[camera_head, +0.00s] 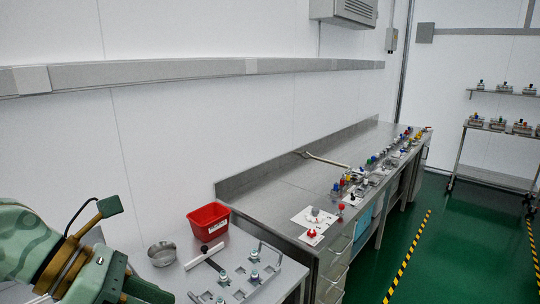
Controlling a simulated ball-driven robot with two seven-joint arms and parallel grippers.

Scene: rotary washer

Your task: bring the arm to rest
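My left arm comes in from the lower left corner in patterned green and gold. The hand of my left gripper (140,291) is at the bottom edge, in front of the near steel table (250,240). Its fingertips are partly cut off by the frame, so I cannot tell whether it is open or shut. Nothing held is visible. My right arm and gripper are out of view.
The near table has a red bin (208,221), a steel bowl (162,254), a white-handled tool (203,257) and a metal fixture (238,283). A long steel bench (270,190) beyond carries many small parts.

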